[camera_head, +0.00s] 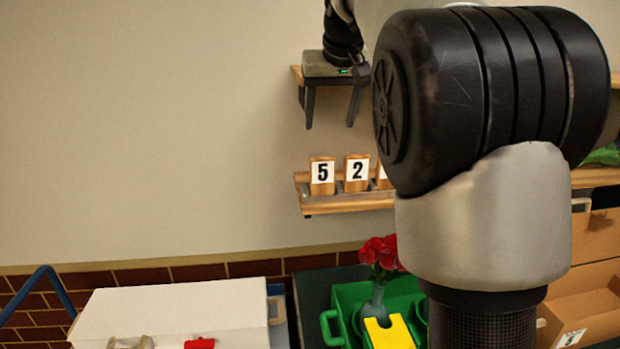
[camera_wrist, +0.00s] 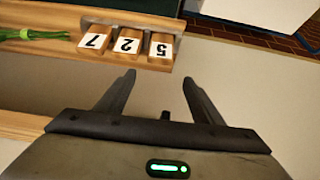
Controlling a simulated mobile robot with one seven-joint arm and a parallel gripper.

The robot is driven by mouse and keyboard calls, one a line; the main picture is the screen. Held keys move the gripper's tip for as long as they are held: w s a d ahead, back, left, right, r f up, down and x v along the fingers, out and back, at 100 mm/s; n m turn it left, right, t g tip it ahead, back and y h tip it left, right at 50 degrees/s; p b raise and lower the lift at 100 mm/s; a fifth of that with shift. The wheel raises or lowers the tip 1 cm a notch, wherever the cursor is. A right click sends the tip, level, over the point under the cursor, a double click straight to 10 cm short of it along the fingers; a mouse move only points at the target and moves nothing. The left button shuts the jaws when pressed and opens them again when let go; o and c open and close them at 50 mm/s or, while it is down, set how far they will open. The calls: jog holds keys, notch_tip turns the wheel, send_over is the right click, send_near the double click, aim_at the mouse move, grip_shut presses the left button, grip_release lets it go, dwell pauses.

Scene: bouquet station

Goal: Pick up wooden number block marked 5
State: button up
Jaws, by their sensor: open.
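The wooden block marked 5 (camera_head: 322,174) stands upright at the left end of a wooden wall shelf (camera_head: 345,204). It also shows in the wrist view (camera_wrist: 161,50), upside down, at the right end of the row. The block marked 2 (camera_head: 356,172) stands beside it, and a block marked 7 (camera_wrist: 94,40) is third in the row. My gripper (camera_head: 331,122) is open and empty, above the shelf and the 5 and 2 blocks in the head view. In the wrist view its fingers (camera_wrist: 158,80) point toward the blocks without touching them.
An upper shelf (camera_head: 297,76) is beside my gripper. My arm hides the right part of the lower shelf. Below are a white box (camera_head: 175,312), a green crate (camera_head: 349,293) with red flowers (camera_head: 381,252), and cardboard boxes (camera_head: 592,300). The wall left of the shelf is clear.

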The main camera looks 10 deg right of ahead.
aim_at(323, 158)
jog(key=x, duration=1.6)
jog(key=shift+f+p, duration=0.2)
jog(key=shift+p, duration=0.2)
jog(key=c, duration=0.8)
jog(key=shift+r, duration=0.1)
